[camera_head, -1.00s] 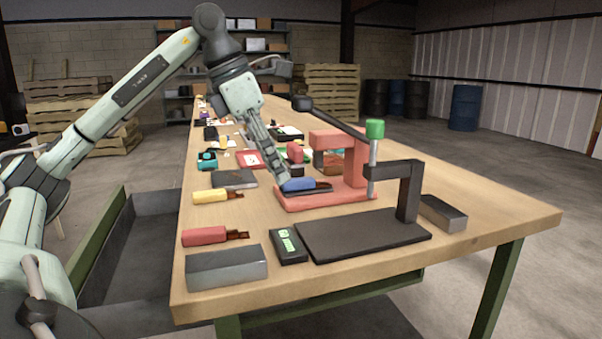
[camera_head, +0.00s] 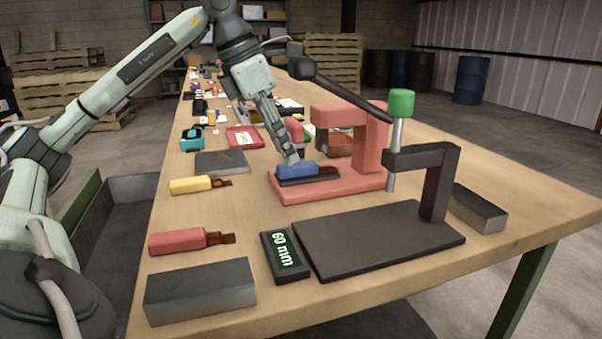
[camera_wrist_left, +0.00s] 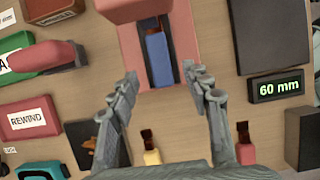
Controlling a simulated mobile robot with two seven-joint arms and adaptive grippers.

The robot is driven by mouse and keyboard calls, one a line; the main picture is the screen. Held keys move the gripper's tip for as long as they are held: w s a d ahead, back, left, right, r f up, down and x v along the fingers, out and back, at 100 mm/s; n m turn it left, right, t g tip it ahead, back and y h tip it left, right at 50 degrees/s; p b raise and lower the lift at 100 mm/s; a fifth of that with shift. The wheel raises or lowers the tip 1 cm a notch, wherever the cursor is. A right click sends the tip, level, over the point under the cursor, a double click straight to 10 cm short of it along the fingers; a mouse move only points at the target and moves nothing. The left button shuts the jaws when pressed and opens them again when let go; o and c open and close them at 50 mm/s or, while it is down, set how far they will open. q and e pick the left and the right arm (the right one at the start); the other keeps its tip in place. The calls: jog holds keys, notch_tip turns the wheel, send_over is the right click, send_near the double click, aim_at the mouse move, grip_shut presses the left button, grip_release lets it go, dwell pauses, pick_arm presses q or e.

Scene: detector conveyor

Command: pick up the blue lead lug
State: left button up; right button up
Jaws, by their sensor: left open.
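The blue lead lug (camera_head: 297,169) lies in a dark holder on the red base of a press (camera_head: 345,185), its copper end toward the right. The wrist view shows the blue lug (camera_wrist_left: 160,60) lengthwise in the dark slot. My left gripper (camera_head: 290,157) is just above and behind the lug's left end. In the wrist view my left gripper (camera_wrist_left: 160,73) is open, a finger on either side of the lug's near end, with nothing held. My right gripper is not in view.
A yellow lug (camera_head: 191,185) and a red lug (camera_head: 184,240) lie left on the bench. A 60 mm display (camera_head: 284,256), a grey block (camera_head: 200,291) and a black plate stand (camera_head: 380,240) are in front.

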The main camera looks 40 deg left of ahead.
aim_at(305, 168)
pick_arm(q)
jog(key=x, duration=0.3)
jog(key=shift+w+d+f, duration=0.1)
jog(key=shift+f, duration=0.1)
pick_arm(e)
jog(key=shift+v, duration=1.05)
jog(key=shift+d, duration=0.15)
pick_arm(q)
grip_shut()
